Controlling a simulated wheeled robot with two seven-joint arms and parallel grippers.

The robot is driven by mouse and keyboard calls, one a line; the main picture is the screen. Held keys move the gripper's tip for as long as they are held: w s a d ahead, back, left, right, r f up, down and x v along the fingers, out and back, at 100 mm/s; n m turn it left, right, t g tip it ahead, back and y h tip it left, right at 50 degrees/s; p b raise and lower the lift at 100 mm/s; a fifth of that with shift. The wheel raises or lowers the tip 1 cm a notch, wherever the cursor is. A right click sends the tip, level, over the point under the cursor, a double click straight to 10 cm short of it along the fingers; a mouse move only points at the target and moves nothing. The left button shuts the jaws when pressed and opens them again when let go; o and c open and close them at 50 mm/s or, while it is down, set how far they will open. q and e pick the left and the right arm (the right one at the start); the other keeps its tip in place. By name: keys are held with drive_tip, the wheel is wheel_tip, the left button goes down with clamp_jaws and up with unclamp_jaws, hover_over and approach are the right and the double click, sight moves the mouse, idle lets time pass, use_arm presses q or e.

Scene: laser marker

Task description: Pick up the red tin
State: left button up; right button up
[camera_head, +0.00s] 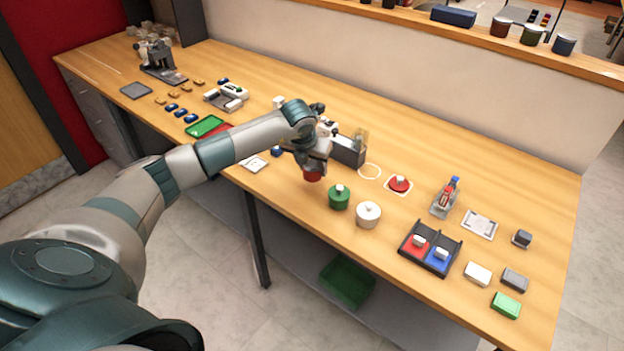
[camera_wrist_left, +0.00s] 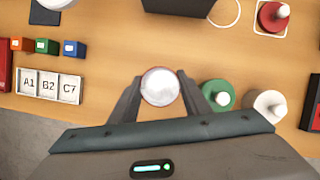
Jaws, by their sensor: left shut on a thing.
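The red tin (camera_head: 312,176) is below my left gripper (camera_head: 309,162) in the head view, close to the table's front edge. In the left wrist view the tin (camera_wrist_left: 160,87) shows a pale round top with a thin red rim between the two fingers of my left gripper (camera_wrist_left: 160,95). The left gripper is shut on it. I cannot tell whether the tin's bottom touches the table. The gripper and wrist hide its upper part in the head view. My right gripper is not in view.
A green tin (camera_head: 339,197) and a white tin (camera_head: 368,215) stand just right of the held tin. A dark grey box (camera_head: 348,152) stands behind. A red knobbed piece (camera_head: 399,185) and a black two-part tray (camera_head: 443,268) are further right. Wood (camera_head: 330,238) ends close in front.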

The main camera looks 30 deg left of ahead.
use_arm(q)
drive_tip(key=w+d+r+b, duration=0.2)
drive_tip(key=d+r+b, duration=0.2)
drive_tip(key=d, duration=0.7)
drive_tip(key=shift+w+d+r, duration=0.15)
drive_tip(key=shift+w+r, duration=0.2)
drive_tip(key=shift+r, duration=0.9)
